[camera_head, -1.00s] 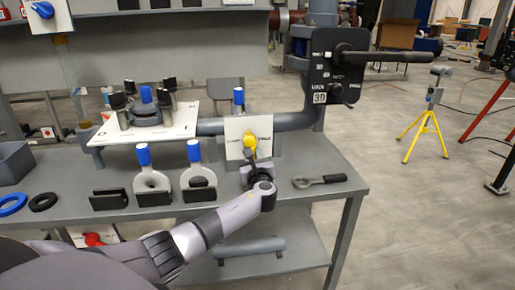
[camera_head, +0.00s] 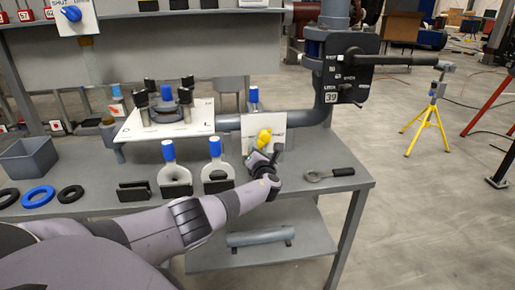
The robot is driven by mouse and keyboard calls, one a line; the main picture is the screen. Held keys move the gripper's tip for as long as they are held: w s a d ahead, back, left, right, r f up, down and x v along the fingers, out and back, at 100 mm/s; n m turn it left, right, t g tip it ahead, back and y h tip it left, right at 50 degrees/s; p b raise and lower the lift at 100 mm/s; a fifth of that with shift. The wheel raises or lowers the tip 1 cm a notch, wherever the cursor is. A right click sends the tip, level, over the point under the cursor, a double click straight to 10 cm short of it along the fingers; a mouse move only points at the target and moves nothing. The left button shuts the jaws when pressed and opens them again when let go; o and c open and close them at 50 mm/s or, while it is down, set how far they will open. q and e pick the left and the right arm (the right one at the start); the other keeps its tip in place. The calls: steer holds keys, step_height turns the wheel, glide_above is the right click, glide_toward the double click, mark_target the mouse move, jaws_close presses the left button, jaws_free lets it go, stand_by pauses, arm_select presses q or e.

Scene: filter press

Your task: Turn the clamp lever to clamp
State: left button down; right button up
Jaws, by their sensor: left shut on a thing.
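The clamp lever (camera_head: 263,138) is a yellow handle on a small white panel (camera_head: 279,139) at the front of the bench, below the grey pipe. It now leans, with its top tilted to the right. My left gripper (camera_head: 260,153) reaches in from the left and is shut on the lever, just below the yellow part. The fingertips are small and partly hidden by the wrist. The panel's lettering is too small to read, and my arm hides its lower part. My right gripper is not in view.
A black box with a long lever (camera_head: 385,59) stands at upper right. Black and blue rings (camera_head: 38,196) lie at left.

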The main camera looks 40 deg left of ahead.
arm_select(q)
steer(key=shift+s+a+m, duration=0.1)
steer(key=shift+s+m, duration=0.05)
steer(key=shift+m, duration=0.45)
steer(key=c, duration=0.9)
jaws_free()
steer(key=shift+c, duration=0.2)
steer(key=shift+o, duration=0.3)
steer(key=shift+r+p, duration=0.1)
steer(key=shift+p, duration=0.2)
steer(key=shift+s+d+r+p, duration=0.1)
steer(key=shift+s+d+p, duration=0.25)
steer(key=shift+p, duration=0.2)
steer(key=p+v, duration=0.2)
steer(key=v, duration=0.3)
steer(key=shift+p, duration=0.3)
steer(key=shift+s+d, duration=0.35)
steer(key=shift+d, duration=0.1)
